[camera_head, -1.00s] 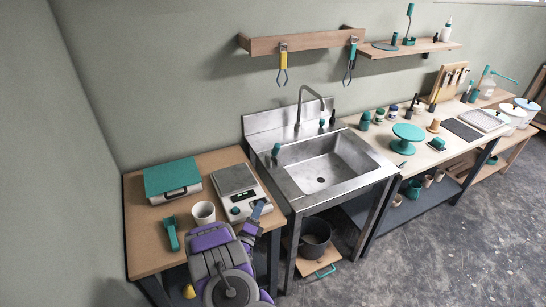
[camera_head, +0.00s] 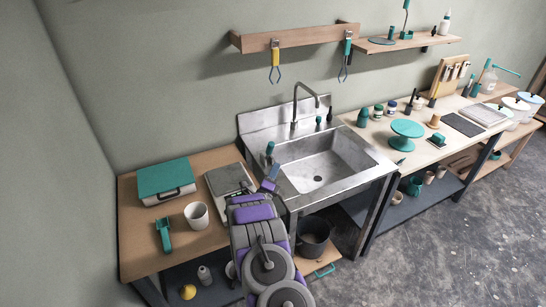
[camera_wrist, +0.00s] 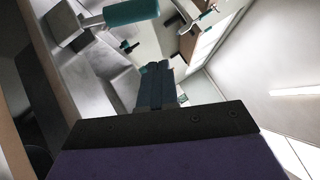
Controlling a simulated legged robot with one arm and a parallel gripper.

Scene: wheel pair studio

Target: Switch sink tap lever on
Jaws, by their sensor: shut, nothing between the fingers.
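The sink (camera_head: 345,184) is a steel basin on a stand, with a curved steel tap (camera_head: 295,108) at its back. A teal-handled lever (camera_head: 270,148) stands upright at the sink's left rim. In the wrist view a teal cylindrical handle (camera_wrist: 130,11) on a metal stem, apparently this lever, is at the upper left. My gripper (camera_head: 273,172) is beside the sink's left front, close to the lever and nearer the camera. In the wrist view my gripper (camera_wrist: 157,72) is shut and empty, apart from the handle. Whether the fingers touch anything else is unclear.
Left of the sink, a wooden table (camera_head: 140,235) holds a scale (camera_head: 228,179), a white cup (camera_head: 196,214), a teal scoop (camera_head: 164,234) and a teal-lidded box (camera_head: 166,178). A shelf (camera_head: 295,37) hangs above. A workbench (camera_head: 375,130) with several items stands right. A pot (camera_head: 313,236) is below.

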